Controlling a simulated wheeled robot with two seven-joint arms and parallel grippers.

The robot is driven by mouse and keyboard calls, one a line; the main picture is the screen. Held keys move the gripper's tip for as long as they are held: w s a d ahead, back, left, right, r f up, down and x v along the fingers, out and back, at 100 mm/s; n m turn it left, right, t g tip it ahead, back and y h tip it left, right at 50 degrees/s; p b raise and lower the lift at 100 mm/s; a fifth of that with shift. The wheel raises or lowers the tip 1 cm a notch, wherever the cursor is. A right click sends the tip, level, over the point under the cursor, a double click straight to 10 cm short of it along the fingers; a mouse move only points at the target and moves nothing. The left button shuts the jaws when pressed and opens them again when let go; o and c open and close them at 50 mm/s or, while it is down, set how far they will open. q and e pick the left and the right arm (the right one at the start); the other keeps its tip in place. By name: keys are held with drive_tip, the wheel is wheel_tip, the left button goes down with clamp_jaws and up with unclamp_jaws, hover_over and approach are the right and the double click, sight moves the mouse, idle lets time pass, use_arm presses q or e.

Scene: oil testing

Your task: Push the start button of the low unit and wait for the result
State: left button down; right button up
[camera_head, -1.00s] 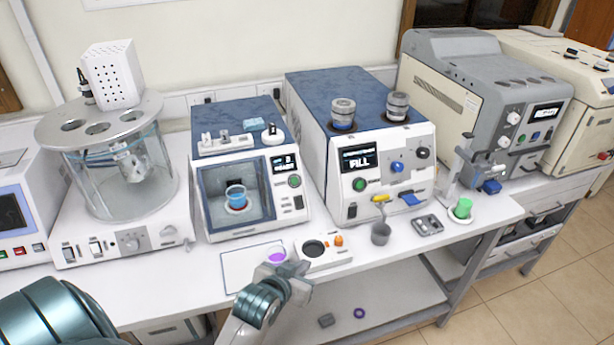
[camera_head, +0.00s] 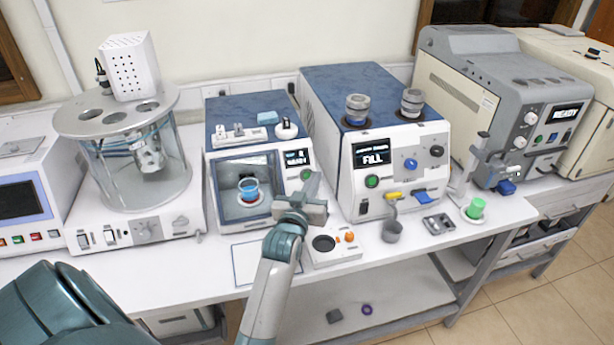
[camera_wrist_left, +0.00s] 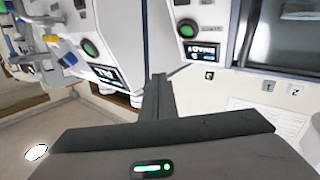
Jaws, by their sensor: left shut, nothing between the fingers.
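The low unit (camera_head: 222,146) has a blue top, a small display (camera_head: 297,157) whose text is too small to read surely, and a windowed chamber with a blue cup (camera_head: 248,187). Its green start button (camera_head: 306,174) is partly covered by my left gripper in the head view. My left gripper (camera_head: 313,183) is shut and empty, its tips close in front of the button; I cannot tell whether they touch. In the left wrist view the gripper (camera_wrist_left: 158,82) points up between the units, and the low unit's green button (camera_wrist_left: 187,28) shows ahead, right of the tips. My right gripper is not in view.
The taller FILL unit (camera_head: 362,208) stands just right of my left gripper, with its own green button (camera_head: 372,181). A small white block (camera_head: 335,257) with a dark well lies in front. A glass bath (camera_head: 125,165) stands to the left.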

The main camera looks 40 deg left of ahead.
sight(307, 176)
use_arm(q)
drive_tip(key=shift+f, duration=0.15)
drive_tip(key=shift+w+a+f+b, duration=1.15)
drive_tip(key=shift+a+f+b, duration=0.2)
drive_tip(key=shift+b, duration=0.3)
drive_tip(key=shift+w+a+f+b, duration=1.2)
drive_tip(key=shift+a+b, duration=0.1)
drive_tip(key=shift+b, duration=0.3)
drive_tip(key=shift+s, duration=0.1)
drive_tip(key=shift+w+a+f, duration=0.45)
drive_tip(key=shift+a+f, duration=0.05)
idle(1.0)
drive_tip(key=shift+r, duration=0.1)
drive_tip(key=shift+s+d+r+p, duration=0.4)
drive_tip(key=shift+s+d+p, duration=0.1)
drive_tip(key=shift+p, duration=0.25)
idle(0.3)
